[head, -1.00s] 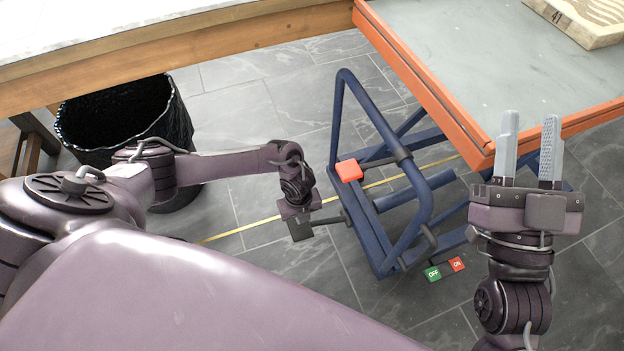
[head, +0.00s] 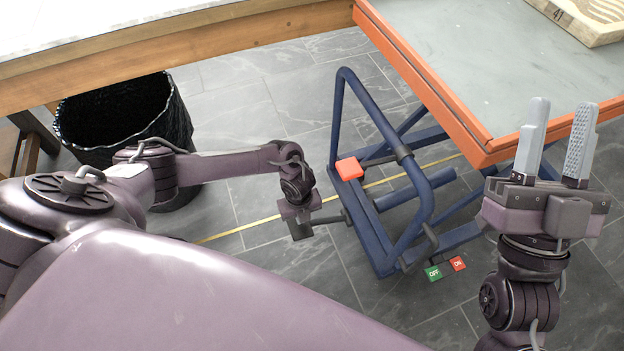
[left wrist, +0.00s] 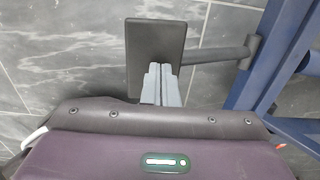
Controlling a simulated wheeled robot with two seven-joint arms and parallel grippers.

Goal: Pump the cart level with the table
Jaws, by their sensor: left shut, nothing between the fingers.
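The cart has a grey top (head: 445,65) with an orange rim (head: 420,80) and a blue tube frame (head: 425,200). The white-topped wooden table (head: 150,58) stands at upper left; I cannot tell the exact height difference. A dark pedal plate on a grey rod sticks out from the cart's frame in the left wrist view (left wrist: 155,45). My left gripper (left wrist: 160,80) is shut and empty, its fingertips at the plate's near edge; contact is unclear. In the head view it (head: 299,222) is low beside the frame. My right gripper (head: 558,125) is open and empty by the cart's near rim.
A red pad (head: 348,169) sits on the blue frame. A green OFF tab (head: 433,273) and a red ON tab (head: 458,263) are low at its near side. A wooden block (head: 580,20) lies on the cart top. A black bin (head: 125,125) stands under the table.

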